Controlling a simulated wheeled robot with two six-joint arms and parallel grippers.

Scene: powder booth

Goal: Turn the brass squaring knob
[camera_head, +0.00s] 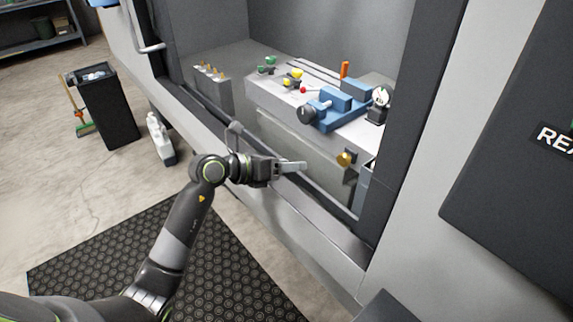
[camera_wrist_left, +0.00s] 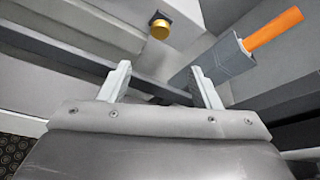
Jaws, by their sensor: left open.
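The brass squaring knob (camera_head: 345,158) sits on a dark mount on the front face of the grey machine table inside the booth. It also shows in the left wrist view (camera_wrist_left: 159,29), ahead of the fingers and apart from them. My left gripper (camera_head: 303,166) reaches in from the left over the booth's front sill, to the left of the knob. In the left wrist view its two pale fingers (camera_wrist_left: 161,76) are spread, with nothing between them. My right gripper is not in either view.
The table (camera_head: 318,136) carries a blue vise (camera_head: 338,110) with a black handle. An orange-handled tool (camera_wrist_left: 270,30) in a grey holder stands near the right finger. The booth's sill (camera_head: 318,225) runs under my left wrist. A dark bin (camera_head: 105,112) and white jug (camera_head: 159,140) stand outside.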

